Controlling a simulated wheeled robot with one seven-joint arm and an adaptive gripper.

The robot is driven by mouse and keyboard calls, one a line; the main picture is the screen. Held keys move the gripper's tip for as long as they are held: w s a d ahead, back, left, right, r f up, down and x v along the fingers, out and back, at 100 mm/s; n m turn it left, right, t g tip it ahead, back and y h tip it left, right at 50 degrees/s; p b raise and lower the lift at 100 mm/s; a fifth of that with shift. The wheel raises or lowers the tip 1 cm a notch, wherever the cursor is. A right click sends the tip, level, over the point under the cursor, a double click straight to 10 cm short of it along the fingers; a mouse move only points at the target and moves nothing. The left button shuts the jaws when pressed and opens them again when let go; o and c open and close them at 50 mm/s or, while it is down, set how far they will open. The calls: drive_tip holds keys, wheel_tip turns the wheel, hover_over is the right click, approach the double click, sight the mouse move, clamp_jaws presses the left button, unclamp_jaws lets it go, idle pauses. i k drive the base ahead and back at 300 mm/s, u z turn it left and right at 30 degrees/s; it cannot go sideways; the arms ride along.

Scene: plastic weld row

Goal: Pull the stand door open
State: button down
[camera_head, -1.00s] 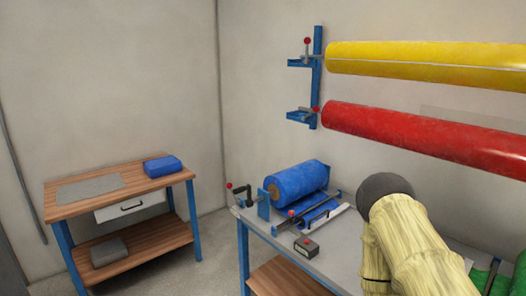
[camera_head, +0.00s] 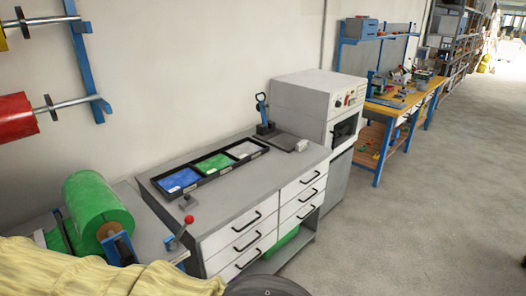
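A pale grey machine (camera_head: 318,98) with a control panel and a dark opening stands against the wall, right of the drawer bench. Below it is a grey stand (camera_head: 338,182), whose front face looks shut and is seen at a steep angle. I cannot make out a handle on it. My arm, in a yellowish sleeve, lies across the bottom left, with a dark round part at the bottom edge. My gripper is not in view.
A grey bench (camera_head: 215,215) with black-handled drawers stands between my arm and the stand. It carries a tray of coloured samples (camera_head: 213,164). A green roll (camera_head: 97,207) is at left. A wooden-topped workbench (camera_head: 398,105) stands beyond. The floor (camera_head: 430,220) at right is clear.

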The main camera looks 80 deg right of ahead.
sight(340, 169)
drive_tip(key=z, duration=3.75)
drive_tip(key=i, duration=1.85)
drive_tip(key=u, duration=1.1)
drive_tip(key=i, duration=0.35)
drive_tip(key=u, duration=0.05)
